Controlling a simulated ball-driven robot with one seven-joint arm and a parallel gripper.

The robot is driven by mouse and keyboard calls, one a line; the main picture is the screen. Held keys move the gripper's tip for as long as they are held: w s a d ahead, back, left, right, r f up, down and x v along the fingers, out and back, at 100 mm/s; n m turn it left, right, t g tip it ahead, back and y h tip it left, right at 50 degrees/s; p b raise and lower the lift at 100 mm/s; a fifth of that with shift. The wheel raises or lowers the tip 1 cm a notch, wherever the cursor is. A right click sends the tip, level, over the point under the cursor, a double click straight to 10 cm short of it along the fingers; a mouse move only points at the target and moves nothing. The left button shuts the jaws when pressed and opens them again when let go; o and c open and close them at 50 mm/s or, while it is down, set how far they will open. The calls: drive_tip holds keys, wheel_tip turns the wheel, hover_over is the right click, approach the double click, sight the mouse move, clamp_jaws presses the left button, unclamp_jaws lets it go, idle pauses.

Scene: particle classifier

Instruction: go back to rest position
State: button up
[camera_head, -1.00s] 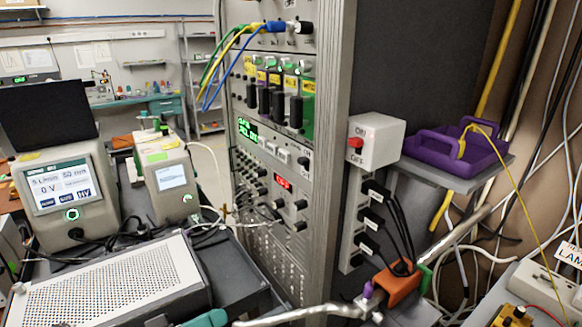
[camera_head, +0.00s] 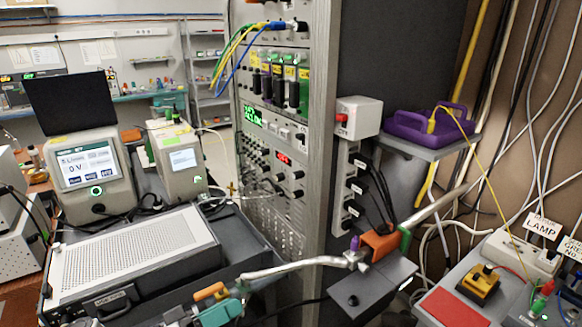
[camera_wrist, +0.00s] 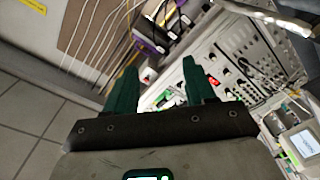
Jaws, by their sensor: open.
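My gripper (camera_wrist: 158,82) shows in the wrist view with its two dark green fingers spread apart. Nothing is between the fingers. Behind them, tilted in the picture, are the instrument rack (camera_wrist: 235,55) and hanging cables. The fingers look apart from the rack and touch nothing that I can see. In the head view I cannot make out my gripper with certainty.
The rack (camera_head: 270,170) stands in the middle, with a white switch box (camera_head: 358,117) on its side. A purple tray (camera_head: 425,125) sits on a small shelf to the right. Floor tiles (camera_wrist: 30,110) look clear.

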drive_tip(key=w+d+r+n+t+y, duration=0.15)
drive_tip(key=w+d+t, duration=0.25)
drive_tip(key=w+d, duration=0.6)
drive_tip(key=w+d+n+t+y, duration=0.15)
drive_tip(key=w+d+t, duration=0.4)
drive_tip(key=d, duration=0.85)
drive_tip(key=d+f+n+y, duration=0.2)
drive_tip(key=d+n+y, duration=0.3)
drive_tip(key=d+y, duration=0.55)
drive_tip(key=s+d+f+m+g+y, duration=0.1)
drive_tip(key=s+d+f+g, duration=0.35)
drive_tip(key=s+f, duration=0.45)
drive_tip(key=s+d+f+m+g, duration=0.1)
drive_tip(key=s+d+f+g, duration=0.35)
drive_tip(key=s, duration=0.75)
drive_tip(key=s+a+f+m+g, duration=0.2)
drive_tip(key=s+g, duration=0.3)
drive_tip(key=s, duration=0.7)
drive_tip(key=s+a+f+m+g, duration=0.1)
drive_tip(key=s+g, duration=0.4)
drive_tip(key=s, duration=0.8)
drive_tip(key=shift+s+a+f+m, duration=0.35)
drive_tip(key=shift+f+m, duration=0.5)
drive_tip(key=shift+m, duration=0.35)
